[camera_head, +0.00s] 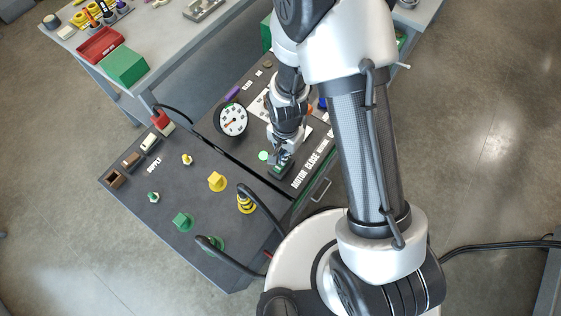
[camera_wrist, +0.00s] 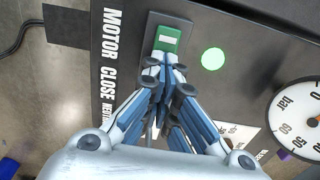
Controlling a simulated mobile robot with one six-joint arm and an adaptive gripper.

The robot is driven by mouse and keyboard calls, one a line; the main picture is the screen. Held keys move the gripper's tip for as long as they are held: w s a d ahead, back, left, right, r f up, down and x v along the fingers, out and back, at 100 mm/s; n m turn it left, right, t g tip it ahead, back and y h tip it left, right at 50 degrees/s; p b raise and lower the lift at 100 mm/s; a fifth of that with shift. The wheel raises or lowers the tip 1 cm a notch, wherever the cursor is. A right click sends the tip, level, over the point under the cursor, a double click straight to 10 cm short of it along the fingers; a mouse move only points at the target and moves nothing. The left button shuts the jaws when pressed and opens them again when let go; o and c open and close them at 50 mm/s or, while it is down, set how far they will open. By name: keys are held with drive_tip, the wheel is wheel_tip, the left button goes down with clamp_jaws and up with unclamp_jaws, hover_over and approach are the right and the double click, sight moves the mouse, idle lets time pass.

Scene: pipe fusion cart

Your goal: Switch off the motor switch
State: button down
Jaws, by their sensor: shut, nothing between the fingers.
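The motor switch (camera_wrist: 167,38) is a green rocker with a white mark in a dark rectangular housing, beside the word MOTOR on the panel in the wrist view. In the head view its green part (camera_head: 279,171) shows just below my gripper (camera_head: 281,154). My gripper, also in the wrist view (camera_wrist: 162,64), is shut and empty. Its fingertips are at the near end of the switch and cover that end. I cannot tell whether they touch it. A round light-green lamp (camera_wrist: 213,59) glows beside the switch; it also shows in the head view (camera_head: 263,156).
A round pressure gauge (camera_head: 232,120) stands on the panel, left of my gripper in the head view. The lower cart top (camera_head: 165,205) carries yellow and green fittings and black cables. A workbench (camera_head: 150,75) with a red tray and green box is at upper left.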

drive_tip(key=shift+f, duration=0.2)
drive_tip(key=shift+r, duration=0.15)
drive_tip(key=shift+r+p, duration=2.45)
drive_tip(key=shift+r, duration=0.95)
